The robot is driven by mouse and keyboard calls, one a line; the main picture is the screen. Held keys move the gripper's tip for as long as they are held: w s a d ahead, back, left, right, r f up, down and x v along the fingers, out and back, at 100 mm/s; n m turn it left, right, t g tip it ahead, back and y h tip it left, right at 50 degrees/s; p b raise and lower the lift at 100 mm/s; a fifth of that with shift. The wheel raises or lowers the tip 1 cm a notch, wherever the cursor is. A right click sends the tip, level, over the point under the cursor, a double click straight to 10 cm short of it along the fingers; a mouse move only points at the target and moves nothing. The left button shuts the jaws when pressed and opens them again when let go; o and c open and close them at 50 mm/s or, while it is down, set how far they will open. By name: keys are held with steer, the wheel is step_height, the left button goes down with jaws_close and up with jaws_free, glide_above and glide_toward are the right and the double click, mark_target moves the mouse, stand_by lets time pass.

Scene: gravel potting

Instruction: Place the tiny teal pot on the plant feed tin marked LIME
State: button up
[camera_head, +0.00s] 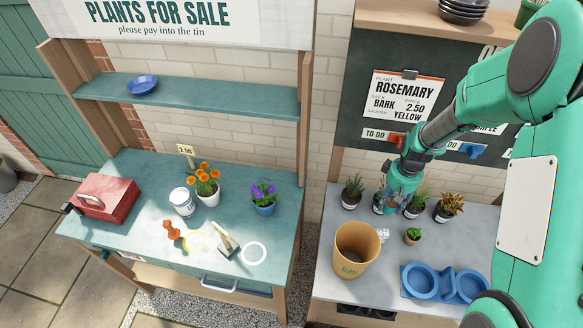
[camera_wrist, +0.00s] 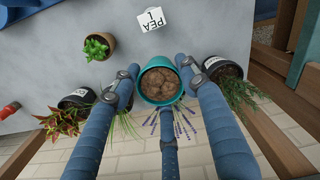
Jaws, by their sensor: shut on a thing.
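The tiny teal pot (camera_wrist: 142,91) shows in the wrist view between my fingers, its brown filling facing the camera. My gripper (camera_wrist: 160,76) is shut on it. In the head view my gripper (camera_head: 397,202) is low over the back of the right-hand grey bench, among the potted plants; the pot is hard to make out there. I cannot tell whether the pot touches the bench. A white tin (camera_head: 182,203) with a dark band stands on the left green bench, well left of my gripper. Its label is too small to read, so I cannot confirm LIME.
Potted plants stand close around my gripper, including a rosette plant (camera_head: 448,207) and a small succulent (camera_head: 412,236). A tan bucket (camera_head: 357,248) and blue saucers (camera_head: 444,284) are nearer the front. Flowerpots (camera_head: 206,186) stand right of the tin. A gap separates the benches.

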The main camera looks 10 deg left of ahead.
steer(key=a+r+n+p, duration=0.1)
steer(key=a+r+n, duration=0.2)
steer(key=a, duration=1.6)
steer(key=a+r+n+p, duration=0.15)
steer(key=a+r, duration=0.25)
steer(key=a, duration=1.5)
steer(key=s+a+r+n+p, duration=0.1)
steer(key=s+a+n, duration=0.2)
steer(key=s+a, duration=0.6)
steer(key=s+a+n, duration=0.3)
steer(key=s+a, duration=0.7)
steer(key=a, duration=0.4)
steer(key=shift+a+r+p, duration=0.15)
steer(key=shift+r+p, duration=0.2)
steer(key=shift+r, duration=0.05)
steer(key=shift+a, duration=0.1)
steer(key=p, duration=0.1)
glide_above(179, 195)
steer(key=shift+f, duration=0.7)
steer(key=shift+f, duration=1.8)
steer(key=shift+f, duration=0.1)
